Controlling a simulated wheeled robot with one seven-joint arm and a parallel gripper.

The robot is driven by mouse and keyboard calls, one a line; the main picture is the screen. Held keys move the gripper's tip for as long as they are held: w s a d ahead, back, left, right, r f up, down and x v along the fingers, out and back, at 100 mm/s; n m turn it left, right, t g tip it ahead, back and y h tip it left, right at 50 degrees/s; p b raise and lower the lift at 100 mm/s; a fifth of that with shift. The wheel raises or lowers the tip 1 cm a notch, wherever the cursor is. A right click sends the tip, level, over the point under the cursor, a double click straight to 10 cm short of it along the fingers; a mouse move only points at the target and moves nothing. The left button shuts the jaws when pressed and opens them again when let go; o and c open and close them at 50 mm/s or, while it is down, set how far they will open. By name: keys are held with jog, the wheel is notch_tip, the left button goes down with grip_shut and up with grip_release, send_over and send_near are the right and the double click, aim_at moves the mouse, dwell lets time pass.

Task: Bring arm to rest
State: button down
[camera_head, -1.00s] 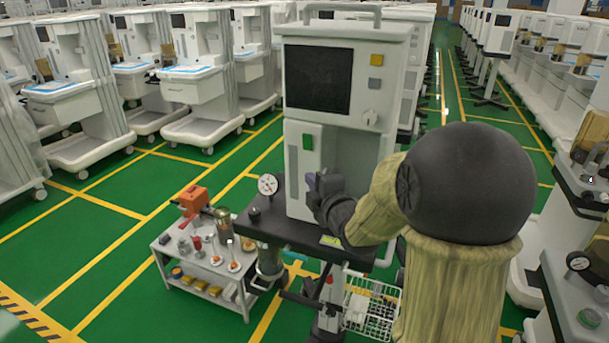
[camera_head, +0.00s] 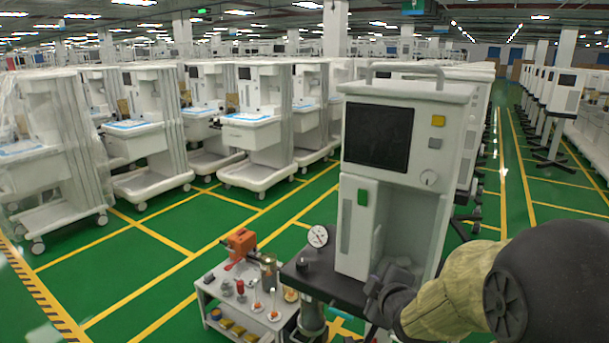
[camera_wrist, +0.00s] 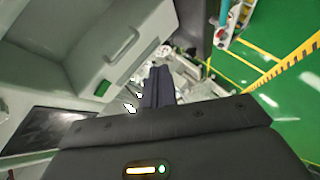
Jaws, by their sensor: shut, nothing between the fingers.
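My gripper (camera_head: 378,284) is at the lower right of the head view, in front of the open bay of a white anaesthesia machine (camera_head: 462,130) and above its dark shelf. In the wrist view, the fingers of my gripper (camera_wrist: 157,76) are together with nothing between them. The machine also shows in the wrist view (camera_wrist: 60,65), close on the left. Whether my gripper touches the machine or the shelf is not clear. My arm reaches in from the right edge.
A black shelf (camera_head: 318,286) bears a round gauge (camera_head: 317,236). A small white cart (camera_head: 210,290) with an orange box (camera_head: 242,242) stands left of it. Rows of white carts (camera_head: 255,133) stand behind on the left. Green floor (camera_head: 110,255) is free at lower left.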

jog(key=s+a+f+m+g, duration=0.1)
jog(key=s+f+m+g, duration=0.25)
jog(key=s, duration=0.25)
jog(key=s+f+m+g+h+p, duration=0.1)
jog(key=s+f+m+g, duration=0.2)
jog(key=s+m, duration=0.25)
jog(key=s+a+f+m+g, duration=0.1)
jog(key=s+f+m+g, duration=0.25)
jog(key=s, duration=0.35)
notch_tip(320, 180, up, 14)
jog(key=p, duration=1.3)
jog(key=shift+w, duration=0.35)
jog(key=shift+f+m, duration=0.1)
jog(key=shift+m, duration=0.15)
